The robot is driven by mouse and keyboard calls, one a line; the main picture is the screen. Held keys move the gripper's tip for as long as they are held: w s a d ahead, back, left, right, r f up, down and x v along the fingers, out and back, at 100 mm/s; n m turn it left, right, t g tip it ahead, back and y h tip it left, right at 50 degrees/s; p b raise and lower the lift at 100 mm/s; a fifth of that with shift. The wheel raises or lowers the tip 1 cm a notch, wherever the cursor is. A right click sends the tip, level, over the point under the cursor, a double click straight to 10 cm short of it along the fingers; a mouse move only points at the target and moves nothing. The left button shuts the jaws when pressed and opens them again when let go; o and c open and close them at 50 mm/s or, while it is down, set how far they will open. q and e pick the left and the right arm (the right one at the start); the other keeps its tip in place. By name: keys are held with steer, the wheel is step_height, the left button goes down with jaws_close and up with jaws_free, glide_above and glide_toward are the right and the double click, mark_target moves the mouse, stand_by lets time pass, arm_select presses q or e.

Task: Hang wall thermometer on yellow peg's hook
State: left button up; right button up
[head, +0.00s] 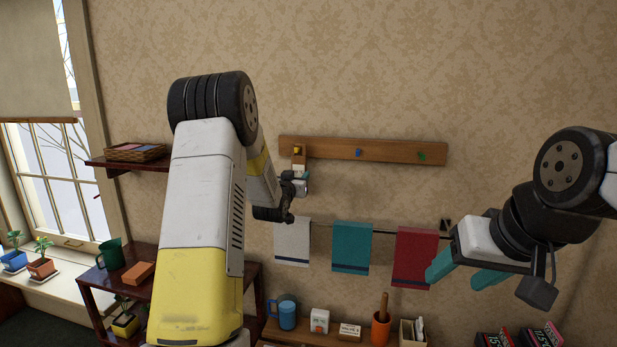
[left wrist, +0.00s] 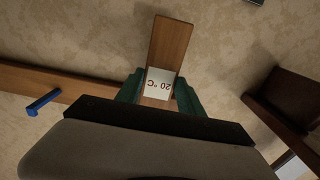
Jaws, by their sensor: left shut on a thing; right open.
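The wall thermometer is a wooden strip (left wrist: 170,42) with a white "20 °C" label, which reads upside down in the left wrist view. My left gripper (left wrist: 158,92) is shut on it, with a teal finger on each side of the label. In the head view the thermometer (head: 299,163) shows just below the yellow peg (head: 297,149), overlapping the wooden rail (head: 328,151). I cannot tell whether it touches the peg, and the hook is not clearly visible. My right gripper (head: 452,281) is open and empty, at the right in front of the red towel.
The rail also carries a blue peg (head: 358,152) and a green peg (head: 421,156). White, teal (head: 352,247) and red towels hang below. A dark wall shelf with a basket (head: 137,152) is at left. A low shelf with a blue mug (head: 287,314) stands below.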

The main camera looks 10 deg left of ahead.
stand_by(0.3)
arm_select(q)
steer(key=o, duration=1.5)
steer(key=shift+c, duration=0.2)
steer(key=s+d+g, duration=0.2)
steer(key=s+g, duration=0.2)
steer(key=s, duration=1.1)
steer(key=s+d+r+g+h, duration=0.1)
steer(key=s+d+g, duration=0.2)
steer(key=s, duration=1.3)
steer(key=s+d+r+g, duration=0.1)
steer(key=s+d+g, duration=0.2)
steer(key=s, duration=1.3)
steer(key=shift+g+h, duration=0.3)
steer(key=shift+g, duration=0.6)
